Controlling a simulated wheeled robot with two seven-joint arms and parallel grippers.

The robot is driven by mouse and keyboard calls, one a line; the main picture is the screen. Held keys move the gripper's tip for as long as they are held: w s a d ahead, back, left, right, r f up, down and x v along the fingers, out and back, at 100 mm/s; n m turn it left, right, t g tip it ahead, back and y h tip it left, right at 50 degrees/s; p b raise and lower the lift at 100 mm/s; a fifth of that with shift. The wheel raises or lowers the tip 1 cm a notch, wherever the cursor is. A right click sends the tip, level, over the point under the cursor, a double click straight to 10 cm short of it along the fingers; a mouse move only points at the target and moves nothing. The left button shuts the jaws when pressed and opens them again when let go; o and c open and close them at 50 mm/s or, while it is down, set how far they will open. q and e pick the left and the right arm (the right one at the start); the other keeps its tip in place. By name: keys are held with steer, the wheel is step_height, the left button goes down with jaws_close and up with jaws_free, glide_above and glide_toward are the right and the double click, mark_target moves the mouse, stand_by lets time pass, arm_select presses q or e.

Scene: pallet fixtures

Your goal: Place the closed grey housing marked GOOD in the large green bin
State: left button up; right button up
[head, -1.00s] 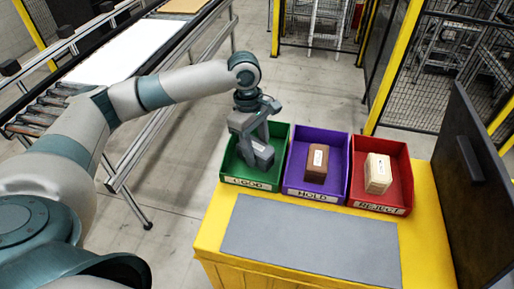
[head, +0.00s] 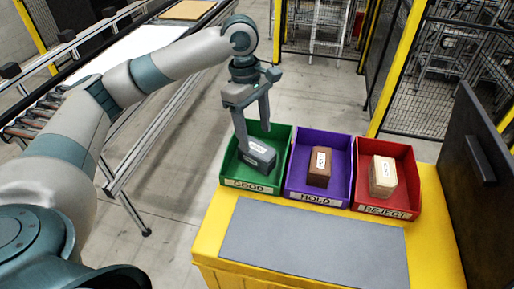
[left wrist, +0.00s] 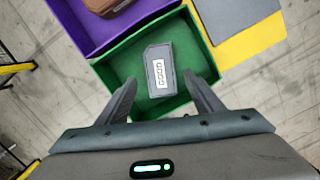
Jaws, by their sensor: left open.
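The closed grey housing (head: 258,154) lies inside the green bin (head: 252,183), whose front label reads GOOD. In the left wrist view the housing (left wrist: 160,70) shows a white label reading GOOD on its top, and it rests within the walls of the green bin (left wrist: 118,66). My left gripper (head: 255,137) is open above the housing, its fingers apart and not holding it. In the left wrist view the open fingers (left wrist: 160,88) stand on either side of the housing's near end. My right gripper is not in view.
A purple HOLD bin (head: 317,197) with a brown block (head: 319,167) and a red REJECT bin (head: 384,210) with a cream block (head: 383,177) stand to the right. A grey mat (head: 312,245) lies bare on the yellow table (head: 208,245). A dark panel (head: 490,190) stands at the right.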

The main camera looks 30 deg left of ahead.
mark_target(253, 145)
arm_select(q)
steer(key=shift+a+r+b, duration=0.2)
steer(key=shift+r+b, duration=0.15)
steer(key=shift+r, duration=0.95)
steer(key=shift+a+r+b, duration=0.15)
steer(key=shift+r+b, duration=0.15)
steer(key=shift+r, duration=0.95)
